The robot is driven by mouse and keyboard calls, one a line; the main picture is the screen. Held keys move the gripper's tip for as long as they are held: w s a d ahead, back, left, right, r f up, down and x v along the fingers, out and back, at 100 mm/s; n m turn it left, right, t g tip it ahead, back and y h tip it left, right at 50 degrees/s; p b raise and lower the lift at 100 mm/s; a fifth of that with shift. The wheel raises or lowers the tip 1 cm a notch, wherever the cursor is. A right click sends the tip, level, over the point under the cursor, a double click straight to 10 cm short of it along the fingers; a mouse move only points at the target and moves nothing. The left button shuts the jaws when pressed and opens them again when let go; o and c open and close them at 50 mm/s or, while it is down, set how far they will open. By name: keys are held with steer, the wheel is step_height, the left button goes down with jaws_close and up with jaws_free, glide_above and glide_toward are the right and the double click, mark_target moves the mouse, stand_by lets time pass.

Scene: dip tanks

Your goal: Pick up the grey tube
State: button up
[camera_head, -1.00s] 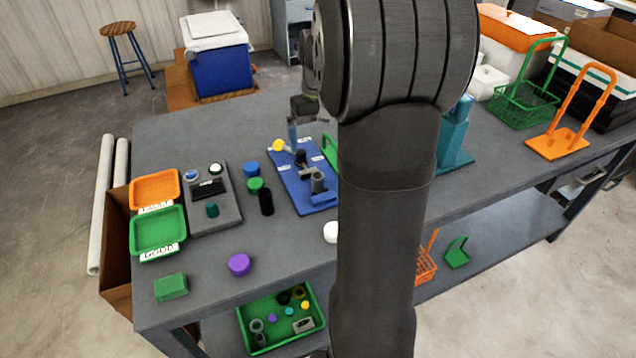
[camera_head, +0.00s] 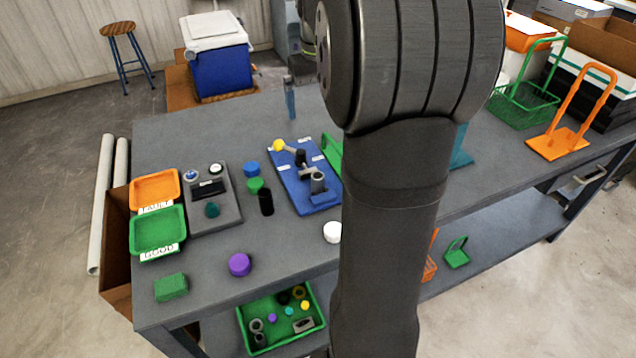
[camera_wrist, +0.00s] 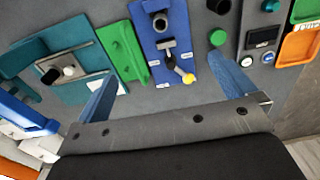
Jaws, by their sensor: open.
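A short grey tube-like piece with a dark open top (camera_head: 318,182) stands on the blue board (camera_head: 304,200) beside a grey clamp with a yellow-tipped lever (camera_head: 279,145). I cannot tell whether it is loose or part of the fixture. In the wrist view it shows near the top (camera_wrist: 160,21), on the blue board (camera_wrist: 176,42). My gripper (camera_wrist: 168,88) is open and empty, its blue fingers wide apart, with the board's lower end between and beyond them. In the head view only one finger (camera_head: 290,97) shows clearly, beyond the board; my arm hides the rest.
A black cylinder (camera_head: 266,202), green cap (camera_head: 255,185) and blue cap (camera_head: 251,169) stand left of the board. A green stand (camera_wrist: 123,52) is close beside it. Orange (camera_head: 154,188) and green (camera_head: 158,231) trays lie at the left.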

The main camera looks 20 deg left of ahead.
steer(key=shift+r, duration=0.55)
steer(key=c, duration=0.9)
steer(key=m+t+y, duration=0.2)
steer(key=t, duration=0.2)
glide_above(319, 177)
steer(key=s+d, duration=0.4)
steer(key=s, duration=0.1)
step_height(319, 177, down, 9)
steer(key=x, duration=0.8)
steer(key=a+x, duration=0.1)
steer(key=x, duration=0.3)
steer(key=shift+s, duration=0.4)
steer(key=shift+s+a+x, duration=0.1)
steer(key=shift+s+x, duration=0.05)
steer(key=shift+x, duration=1.2)
steer(key=shift+s+a+x, duration=0.15)
steer(key=shift+s+x, duration=0.05)
steer(key=shift+x, duration=1.1)
